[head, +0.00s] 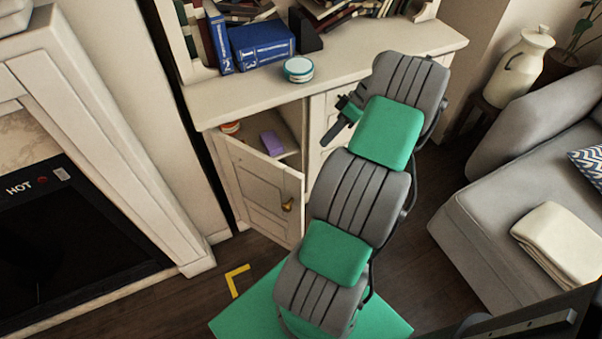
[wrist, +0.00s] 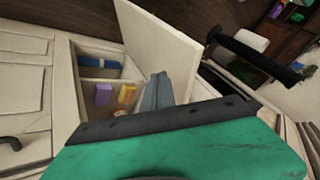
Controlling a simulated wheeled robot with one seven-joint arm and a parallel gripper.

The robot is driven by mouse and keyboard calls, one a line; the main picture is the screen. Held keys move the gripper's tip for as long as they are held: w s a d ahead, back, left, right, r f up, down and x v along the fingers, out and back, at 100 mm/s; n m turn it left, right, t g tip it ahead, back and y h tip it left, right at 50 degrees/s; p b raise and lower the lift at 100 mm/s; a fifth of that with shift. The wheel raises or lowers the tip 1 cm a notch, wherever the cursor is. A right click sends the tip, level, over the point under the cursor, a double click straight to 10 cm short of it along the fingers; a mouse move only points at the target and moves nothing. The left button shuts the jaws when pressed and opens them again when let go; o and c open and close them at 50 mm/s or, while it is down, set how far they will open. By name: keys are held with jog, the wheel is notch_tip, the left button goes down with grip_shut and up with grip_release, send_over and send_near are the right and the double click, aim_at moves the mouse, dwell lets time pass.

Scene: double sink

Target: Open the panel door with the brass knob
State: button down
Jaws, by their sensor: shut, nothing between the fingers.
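The panel door (head: 258,190) of the white cabinet stands partly open, hinged at its left side and swung outward. Its brass knob (head: 287,205) shows on the outer face near the free edge. The wrist view shows the door (wrist: 160,45) and the open compartment beside it. My gripper (head: 328,139) is to the right of the door's free edge, in front of the cabinet and apart from the knob. Its shut, empty fingers (wrist: 155,92) show at the opening in the wrist view. Whether they touch the door cannot be told.
A round tin (head: 298,69) and blue books (head: 262,43) stand on top. A fireplace (head: 75,200) is left, a grey sofa (head: 500,215) right.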

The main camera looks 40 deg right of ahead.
jog(key=w+a+f+b, duration=0.1)
jog(key=a+f+b, duration=0.2)
jog(key=a+f, duration=0.4)
jog(key=shift+w+a+f+b, duration=0.2)
jog(key=shift+a+f+b, duration=0.15)
jog(key=shift+a, duration=0.9)
